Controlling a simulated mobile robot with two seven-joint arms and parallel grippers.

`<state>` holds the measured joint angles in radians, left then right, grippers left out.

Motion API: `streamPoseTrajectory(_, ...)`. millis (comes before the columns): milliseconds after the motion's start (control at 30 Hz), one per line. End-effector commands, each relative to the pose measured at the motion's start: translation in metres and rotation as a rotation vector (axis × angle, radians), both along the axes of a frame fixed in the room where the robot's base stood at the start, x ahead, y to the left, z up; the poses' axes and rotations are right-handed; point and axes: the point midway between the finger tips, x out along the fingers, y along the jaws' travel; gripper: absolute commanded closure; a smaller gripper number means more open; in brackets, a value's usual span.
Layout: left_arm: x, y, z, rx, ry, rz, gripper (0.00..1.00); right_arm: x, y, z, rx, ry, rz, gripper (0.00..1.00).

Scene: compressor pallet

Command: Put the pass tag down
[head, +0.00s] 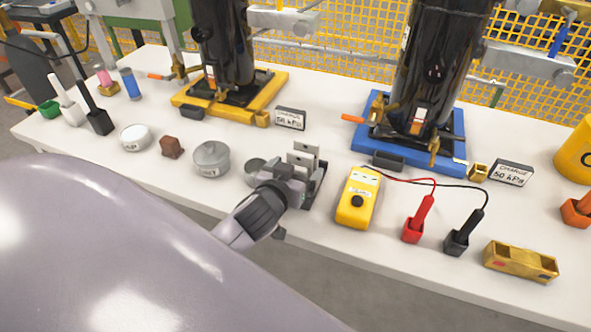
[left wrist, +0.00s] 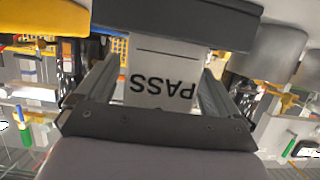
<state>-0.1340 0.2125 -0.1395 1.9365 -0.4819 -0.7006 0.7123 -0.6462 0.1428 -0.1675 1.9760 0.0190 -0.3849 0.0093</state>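The pass tag (left wrist: 160,78) is a pale plate with black PASS lettering, upside down in the left wrist view. It sits between the fingers of my left gripper (left wrist: 158,85), which look close against its two side edges. Its lower end meets a dark bar (left wrist: 175,20). In the head view my left gripper (head: 290,178) is at the small dark rack (head: 319,178), where pale plates (head: 304,150) stand upright. The gripper partly hides the rack, and the exact finger contact is too small to see there. My right gripper is not in view.
Right of the rack lie a yellow meter (head: 357,205), a red probe (head: 417,220), a black probe (head: 464,235) and a brass block (head: 520,262). Black compressors stand on yellow (head: 190,108) and blue (head: 440,163) bases behind.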

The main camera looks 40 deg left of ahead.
Motion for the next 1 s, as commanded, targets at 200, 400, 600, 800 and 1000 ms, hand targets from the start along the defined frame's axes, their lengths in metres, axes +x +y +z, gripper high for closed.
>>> streamPoseTrajectory(200,0.000,0.000,0.004,0.001,-0.001,0.000,0.05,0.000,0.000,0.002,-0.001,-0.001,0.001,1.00)
streamPoseTrajectory(400,-0.018,-0.005,0.010,-0.002,0.000,0.000,0.05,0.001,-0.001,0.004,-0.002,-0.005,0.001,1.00)
streamPoseTrajectory(600,-0.052,-0.012,0.022,-0.004,0.002,0.000,0.05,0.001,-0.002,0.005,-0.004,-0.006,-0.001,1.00)
streamPoseTrajectory(800,-0.083,-0.020,0.034,-0.002,0.002,0.001,0.05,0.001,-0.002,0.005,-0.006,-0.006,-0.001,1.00)
streamPoseTrajectory(1000,-0.103,-0.025,0.041,-0.001,0.001,-0.001,0.05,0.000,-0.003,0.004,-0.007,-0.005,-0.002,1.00)
